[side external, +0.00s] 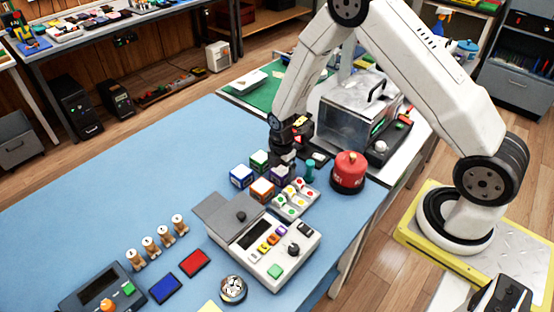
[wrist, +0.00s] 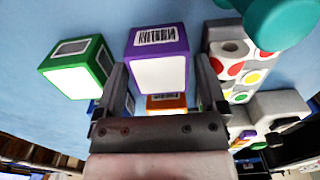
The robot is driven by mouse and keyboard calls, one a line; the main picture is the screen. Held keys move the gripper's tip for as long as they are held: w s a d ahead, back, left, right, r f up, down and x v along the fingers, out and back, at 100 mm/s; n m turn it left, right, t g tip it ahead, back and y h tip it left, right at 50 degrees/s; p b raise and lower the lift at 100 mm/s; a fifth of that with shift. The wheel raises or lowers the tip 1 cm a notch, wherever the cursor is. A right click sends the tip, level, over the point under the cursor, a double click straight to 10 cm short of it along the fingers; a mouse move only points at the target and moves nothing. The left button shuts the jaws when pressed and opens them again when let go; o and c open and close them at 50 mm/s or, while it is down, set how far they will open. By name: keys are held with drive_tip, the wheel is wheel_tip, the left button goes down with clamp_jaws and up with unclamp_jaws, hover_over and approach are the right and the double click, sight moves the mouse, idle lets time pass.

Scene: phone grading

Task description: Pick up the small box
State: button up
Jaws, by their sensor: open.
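Several small boxes with white faces stand close together on the blue table. In the side view they are a purple box (side external: 280,174), a green box (side external: 259,160), a blue box (side external: 241,177) and an orange box (side external: 262,190). My gripper (side external: 287,163) is low, just above and behind the purple box. In the wrist view my open gripper (wrist: 160,75) has its fingers on either side of the purple box (wrist: 157,48), with gaps visible. The green box (wrist: 75,68) is left of the fingers. The orange box (wrist: 166,102) shows partly between them; the blue box is mostly hidden.
A white tray with coloured dots (side external: 295,203) and a teal object (side external: 310,170) are close on the right. A red round device (side external: 348,172) stands beyond them. A grey-white device with buttons (side external: 270,245) is in front. The table's left side (side external: 110,190) is clear.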

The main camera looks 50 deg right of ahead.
drive_tip(key=shift+f, duration=0.45)
drive_tip(key=c, duration=1.1)
